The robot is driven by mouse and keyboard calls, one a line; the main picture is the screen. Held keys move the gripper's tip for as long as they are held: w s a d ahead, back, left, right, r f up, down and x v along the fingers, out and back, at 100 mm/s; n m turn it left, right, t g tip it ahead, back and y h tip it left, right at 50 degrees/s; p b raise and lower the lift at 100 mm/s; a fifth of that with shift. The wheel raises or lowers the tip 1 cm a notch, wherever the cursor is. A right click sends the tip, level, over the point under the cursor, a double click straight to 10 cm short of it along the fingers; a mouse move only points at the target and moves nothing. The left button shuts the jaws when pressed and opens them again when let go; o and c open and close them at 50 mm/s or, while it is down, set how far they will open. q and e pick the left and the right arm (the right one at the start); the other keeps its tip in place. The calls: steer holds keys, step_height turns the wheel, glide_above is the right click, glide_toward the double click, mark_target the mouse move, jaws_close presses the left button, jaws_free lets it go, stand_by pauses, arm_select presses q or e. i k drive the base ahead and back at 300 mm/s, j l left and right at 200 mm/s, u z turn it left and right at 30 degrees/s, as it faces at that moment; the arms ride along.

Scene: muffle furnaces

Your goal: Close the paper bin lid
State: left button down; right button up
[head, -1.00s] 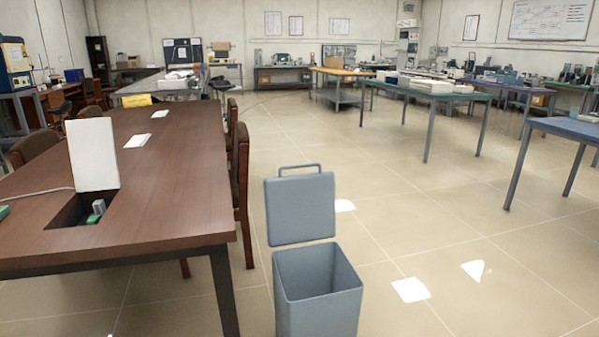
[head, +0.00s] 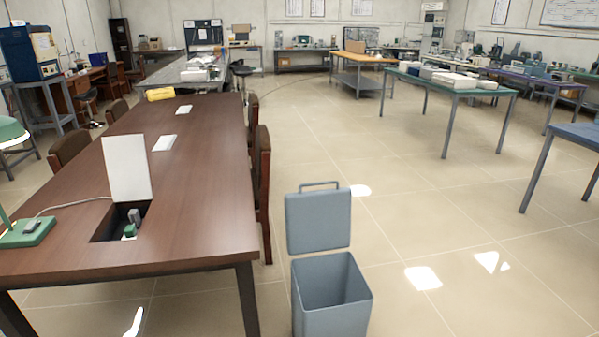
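The blue-grey paper bin (head: 331,308) stands on the floor at the lower middle of the head view. Its square lid (head: 318,222) is open and stands upright at the bin's back edge, with a bar handle (head: 319,184) along its top. The bin's inside shows no contents that I can make out. Its base is cut off by the bottom of the picture. Neither of my grippers is in view.
A dark brown table (head: 190,215) stands left of the bin, with a chair (head: 261,180) at its right side. A green table (head: 450,88) and a blue table (head: 580,132) are farther off on the right. The tiled floor right of the bin is clear, with several white patches.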

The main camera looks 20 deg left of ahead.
mark_target(317, 220)
steer(key=i+l+u, duration=0.15)
steer(key=u, duration=0.2)
steer(key=i+l+u, duration=0.25)
steer(key=u, duration=0.15)
steer(key=i+l+u, duration=0.35)
steer(key=k+j, duration=0.05)
